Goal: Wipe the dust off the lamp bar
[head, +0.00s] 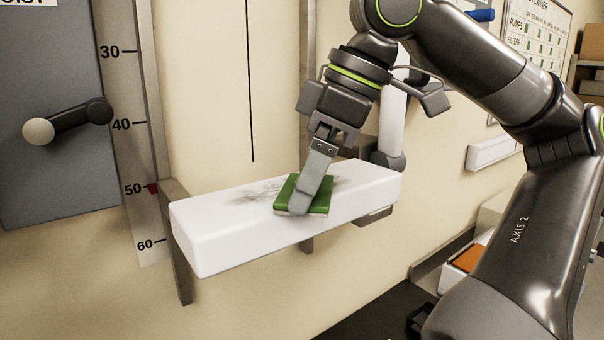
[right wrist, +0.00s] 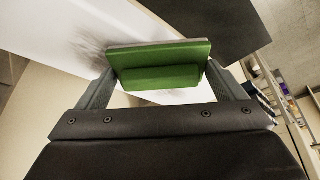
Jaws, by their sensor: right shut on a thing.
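The lamp bar (head: 222,238) is a long white block that sticks out in front of the wall, in the middle of the head view. Dark grey dust streaks (head: 262,192) lie on its top, on both sides of the pad. My right gripper (head: 305,200) is shut on a green wiping pad (head: 319,203) with a pale underside. The pad lies against the top of the bar. In the right wrist view the green pad (right wrist: 160,66) sits between the two fingers, with dust (right wrist: 97,52) beside it. My left gripper is not in view.
A vertical scale (head: 128,130) with numbers and a red mark runs down the wall at left. A grey door with a lever handle (head: 72,118) is further left. An upright bracket (head: 178,245) stands at the bar's left end. An orange item (head: 467,258) lies on a shelf at lower right.

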